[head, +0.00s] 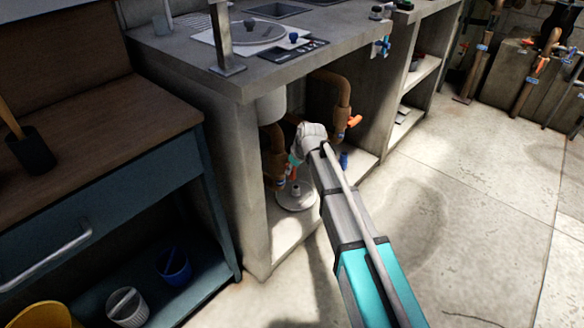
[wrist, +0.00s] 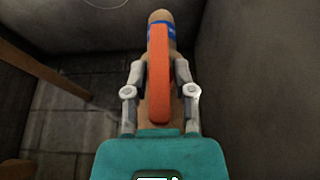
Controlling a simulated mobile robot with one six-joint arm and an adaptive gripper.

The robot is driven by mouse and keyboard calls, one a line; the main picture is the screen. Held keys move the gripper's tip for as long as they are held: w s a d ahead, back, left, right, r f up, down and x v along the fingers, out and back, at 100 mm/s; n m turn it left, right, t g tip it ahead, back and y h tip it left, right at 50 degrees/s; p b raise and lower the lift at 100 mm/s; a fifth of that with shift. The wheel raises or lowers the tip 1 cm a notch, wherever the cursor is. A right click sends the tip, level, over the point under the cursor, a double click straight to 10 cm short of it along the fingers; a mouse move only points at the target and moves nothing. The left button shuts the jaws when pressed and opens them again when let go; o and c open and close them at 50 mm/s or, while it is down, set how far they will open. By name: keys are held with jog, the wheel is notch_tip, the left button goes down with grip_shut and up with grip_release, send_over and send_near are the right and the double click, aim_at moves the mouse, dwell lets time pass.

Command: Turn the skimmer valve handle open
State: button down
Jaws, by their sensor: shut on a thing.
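An orange valve handle (wrist: 159,75) stands lengthwise between my fingers in the wrist view, in front of a brown pipe with a blue band (wrist: 172,30). My gripper (wrist: 160,95) is shut on this handle, one finger at each side. In the head view my gripper (head: 293,161) is under the counter at the left brown pipe (head: 272,150), partly hidden by my arm. A bit of orange (head: 292,171) shows just below it. No label naming the skimmer valve is readable.
A second orange handle (head: 354,121) sits on the right brown pipe (head: 343,92). The concrete counter (head: 247,79) overhangs the pipes. A white round base (head: 296,197) lies below. Open floor (head: 460,190) is at right.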

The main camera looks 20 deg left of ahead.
jog(key=shift+c, duration=2.2)
grip_release()
jog(key=shift+w, duration=0.1)
jog(key=shift+w+g+y, duration=0.1)
jog(key=shift+g+y, duration=0.3)
jog(key=shift+g, duration=0.2)
jog(key=shift+p+v, duration=1)
jog(key=shift+v, duration=0.2)
jog(key=w+p+v, duration=0.1)
jog(key=p+v, duration=1)
jog(key=v, duration=0.1)
jog(key=s+d+f+m+b, duration=0.3)
jog(key=d+b, duration=0.1)
jog(key=d, duration=0.4)
jog(key=s+d+f+m+b, duration=0.3)
jog(key=d+f+b, duration=0.1)
jog(key=d, duration=0.3)
jog(key=s+d+f+m+y+b, duration=0.1)
jog(key=s+d+f+m+b, duration=0.3)
jog(key=d, duration=0.4)
jog(key=shift+d, duration=0.3)
